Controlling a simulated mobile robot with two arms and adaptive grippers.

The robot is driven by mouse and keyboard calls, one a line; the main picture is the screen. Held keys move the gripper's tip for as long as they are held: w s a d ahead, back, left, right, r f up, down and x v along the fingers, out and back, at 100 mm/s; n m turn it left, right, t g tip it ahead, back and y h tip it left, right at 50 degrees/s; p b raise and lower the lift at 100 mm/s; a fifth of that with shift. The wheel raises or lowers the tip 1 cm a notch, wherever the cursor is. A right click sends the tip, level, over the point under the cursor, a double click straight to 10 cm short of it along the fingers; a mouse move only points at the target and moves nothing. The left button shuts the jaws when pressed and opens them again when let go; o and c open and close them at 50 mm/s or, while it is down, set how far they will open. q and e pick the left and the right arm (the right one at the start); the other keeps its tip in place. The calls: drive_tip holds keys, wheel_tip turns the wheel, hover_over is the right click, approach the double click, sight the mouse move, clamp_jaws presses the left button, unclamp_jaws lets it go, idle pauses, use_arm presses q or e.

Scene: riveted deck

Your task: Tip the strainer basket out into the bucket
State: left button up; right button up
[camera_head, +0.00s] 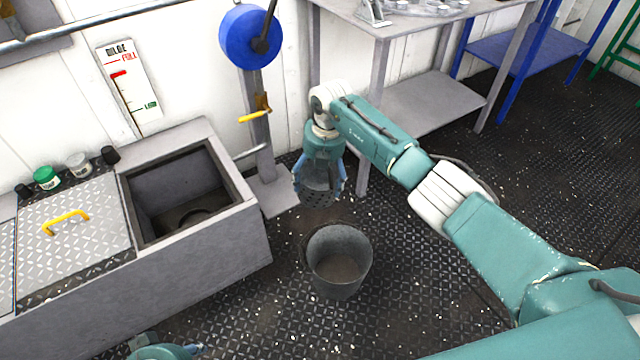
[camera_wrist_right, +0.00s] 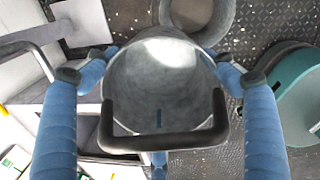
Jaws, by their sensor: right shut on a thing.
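The strainer basket (camera_head: 318,198), dark grey and perforated, hangs below my right gripper (camera_head: 319,186), which points down and is shut on it. In the right wrist view the grey basket (camera_wrist_right: 150,85) sits between the blue fingers, with a black bar handle (camera_wrist_right: 165,141) across it.
A grey box (camera_head: 200,262) with a square opening stands at left, beside a tread-plate lid (camera_head: 75,245) with a yellow handle. A post with a blue wheel (camera_head: 248,37) and yellow lever stands behind the basket. A grey table (camera_head: 420,105) is behind my right arm. Deck around the bucket is clear.

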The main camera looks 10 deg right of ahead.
drive_tip(key=b, duration=0.3)
drive_tip(key=shift+w+a+r+g+h+b, duration=0.25)
drive_tip(key=shift+w+r+g+h+b, duration=0.05)
drive_tip(key=shift+g+h, duration=0.1)
use_arm(q)
drive_tip(key=w+d+r+t, duration=0.2)
drive_tip(key=w+t, duration=0.1)
drive_tip(key=w, duration=0.3)
drive_tip(key=w+d+r+t+h, duration=0.1)
drive_tip(key=w+d+r+t, duration=0.1)
drive_tip(key=w, duration=0.5)
drive_tip(key=shift+w+r+t+h, duration=0.15)
drive_tip(key=shift+r+t+h, duration=0.15)
drive_tip(key=shift+r+t, duration=0.3)
use_arm(e)
drive_tip(key=shift+r, duration=0.15)
use_arm(q)
drive_tip(key=shift+f, duration=0.15)
